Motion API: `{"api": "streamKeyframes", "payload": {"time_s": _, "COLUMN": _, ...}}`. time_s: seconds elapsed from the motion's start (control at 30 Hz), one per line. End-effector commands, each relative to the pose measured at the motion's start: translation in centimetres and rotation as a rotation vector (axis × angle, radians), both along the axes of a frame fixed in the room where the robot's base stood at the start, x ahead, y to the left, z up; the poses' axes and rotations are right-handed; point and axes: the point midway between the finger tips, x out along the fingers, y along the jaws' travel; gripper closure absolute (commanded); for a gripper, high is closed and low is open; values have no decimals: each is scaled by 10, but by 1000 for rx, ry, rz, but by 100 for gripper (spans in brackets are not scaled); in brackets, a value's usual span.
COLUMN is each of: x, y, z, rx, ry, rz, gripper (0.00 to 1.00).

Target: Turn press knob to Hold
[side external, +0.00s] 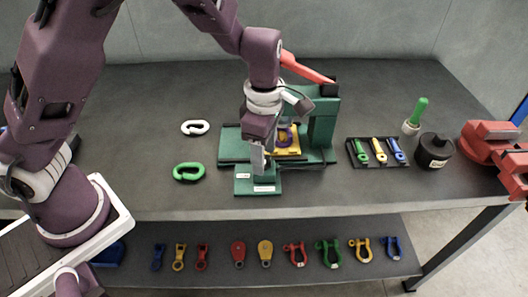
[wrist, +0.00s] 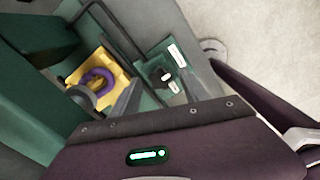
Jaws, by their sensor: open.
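The green press (side external: 322,125) with a red lever (side external: 305,68) stands mid-bench. Its front panel (side external: 258,187) carries white labels, too small to read. In the wrist view a small dark press knob (wrist: 163,75) sits on that green panel (wrist: 182,62) between two white labels. The setting it points to cannot be read. My gripper (side external: 259,160) is open and points down just above the panel, hiding the knob in the side view. In the wrist view its grey fingers lie either side of the knob, which looks apart from them.
A yellow block (side external: 288,151) with a purple link (wrist: 98,84) sits in the press beside my gripper. Green (side external: 188,172) and white (side external: 195,127) links lie left. A black tool tray (side external: 376,153), dark pot (side external: 434,152) and red vise (side external: 490,140) stand right.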

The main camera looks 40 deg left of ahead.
Motion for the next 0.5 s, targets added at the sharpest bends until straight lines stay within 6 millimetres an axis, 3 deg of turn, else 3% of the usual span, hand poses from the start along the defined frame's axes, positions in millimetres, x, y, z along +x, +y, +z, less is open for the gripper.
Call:
{"api": "streamKeyframes", "payload": {"time_s": 0.27, "x": 0, "y": 0, "z": -3, "rx": 0, "ry": -1, "rz": 0, "gripper": 47}}
{"api": "streamKeyframes", "payload": {"time_s": 0.5, "x": 0, "y": 0, "z": -3, "rx": 0, "ry": 0, "rz": 0, "gripper": 94}}
